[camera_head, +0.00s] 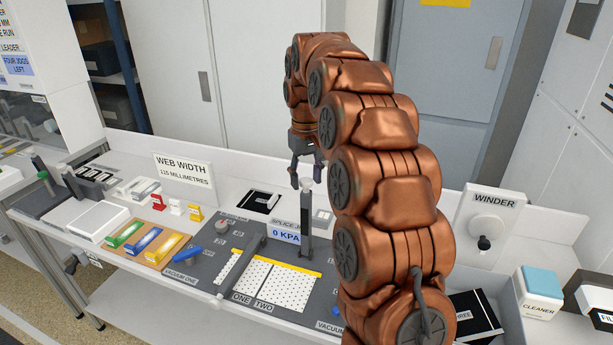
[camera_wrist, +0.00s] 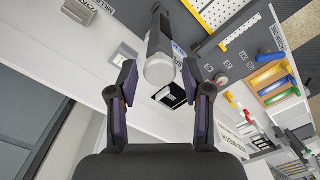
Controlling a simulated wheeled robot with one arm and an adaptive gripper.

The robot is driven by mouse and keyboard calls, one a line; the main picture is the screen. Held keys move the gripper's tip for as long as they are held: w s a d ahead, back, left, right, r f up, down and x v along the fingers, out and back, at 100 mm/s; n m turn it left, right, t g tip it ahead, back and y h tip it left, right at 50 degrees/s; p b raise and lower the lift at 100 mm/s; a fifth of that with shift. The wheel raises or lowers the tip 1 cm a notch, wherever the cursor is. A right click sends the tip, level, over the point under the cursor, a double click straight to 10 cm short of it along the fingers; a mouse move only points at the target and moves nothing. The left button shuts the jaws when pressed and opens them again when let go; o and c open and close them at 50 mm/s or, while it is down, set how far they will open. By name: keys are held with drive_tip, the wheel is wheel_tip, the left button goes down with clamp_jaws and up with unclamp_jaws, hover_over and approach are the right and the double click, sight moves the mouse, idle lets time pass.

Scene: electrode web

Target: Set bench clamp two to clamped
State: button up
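An upright dark lever (camera_head: 307,218) with a pale round knob (camera_head: 306,183) stands at the back of the splice table (camera_head: 215,262). It appears to be bench clamp two, though no label on it is readable. Another dark clamp bar (camera_head: 250,257) lies flat across the table, left of it. My gripper (camera_head: 306,172) is open, pointing down just above the upright lever's knob. In the wrist view the lever's grey knob (camera_wrist: 159,70) shows between the open, empty fingers (camera_wrist: 160,85). I cannot tell whether they touch it. My arm hides the table's right part.
A white dotted sheet (camera_head: 275,285) with a yellow edge lies in front. Coloured tools lie on a wooden tray (camera_head: 150,243) at left. The winder (camera_head: 490,225) and cleaner box (camera_head: 538,290) stand at right.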

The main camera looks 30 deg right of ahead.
clamp_jaws()
idle(0.5)
